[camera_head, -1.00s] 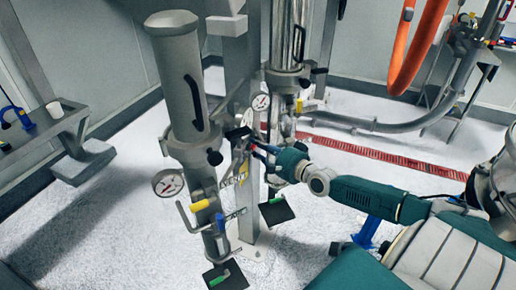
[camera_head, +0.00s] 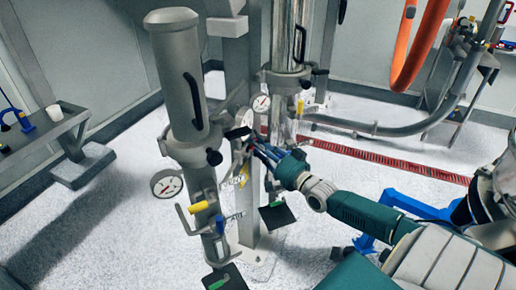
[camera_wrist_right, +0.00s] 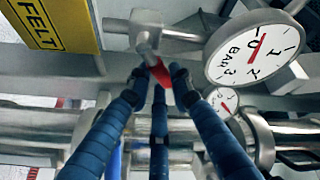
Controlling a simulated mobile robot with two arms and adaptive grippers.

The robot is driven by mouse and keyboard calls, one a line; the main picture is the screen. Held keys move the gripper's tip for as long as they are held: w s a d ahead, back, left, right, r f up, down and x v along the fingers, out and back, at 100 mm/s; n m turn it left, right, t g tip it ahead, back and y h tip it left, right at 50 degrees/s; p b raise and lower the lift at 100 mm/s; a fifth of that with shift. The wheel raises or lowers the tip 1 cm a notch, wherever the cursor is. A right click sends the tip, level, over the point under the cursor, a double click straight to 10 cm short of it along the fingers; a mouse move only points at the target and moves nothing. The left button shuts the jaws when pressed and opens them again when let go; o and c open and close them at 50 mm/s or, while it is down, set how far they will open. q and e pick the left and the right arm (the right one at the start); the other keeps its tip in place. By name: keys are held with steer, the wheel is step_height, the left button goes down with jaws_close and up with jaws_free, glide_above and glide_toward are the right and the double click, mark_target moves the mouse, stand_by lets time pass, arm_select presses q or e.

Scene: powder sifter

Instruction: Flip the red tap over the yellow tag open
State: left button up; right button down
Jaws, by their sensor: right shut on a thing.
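The red tap (camera_wrist_right: 161,73) shows in the right wrist view as a small red lever below a grey metal stem. My right gripper (camera_wrist_right: 158,84) has its blue fingers closed around it, with fingertips on both sides. Part of the lever is hidden by the fingers. The yellow tag (camera_wrist_right: 42,22), with "FELT" on it, is at the upper left of that view. The tap is too small to make out there. My left gripper is not in view.
A pressure gauge (camera_wrist_right: 257,48) is close to the right of the fingers. The grey cylinder (camera_head: 182,85) and a lower gauge (camera_head: 167,184) stand left of my right arm. A side table (camera_head: 45,130) is at far left.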

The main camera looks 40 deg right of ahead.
steer(key=shift+r+n, duration=0.15)
steer(key=shift+n, duration=0.15)
steer(key=c, duration=1.8)
jaws_free()
steer(key=shift+a, duration=0.1)
steer(key=s+f, duration=0.1)
steer(key=s, duration=1.1)
steer(key=shift+d, duration=0.3)
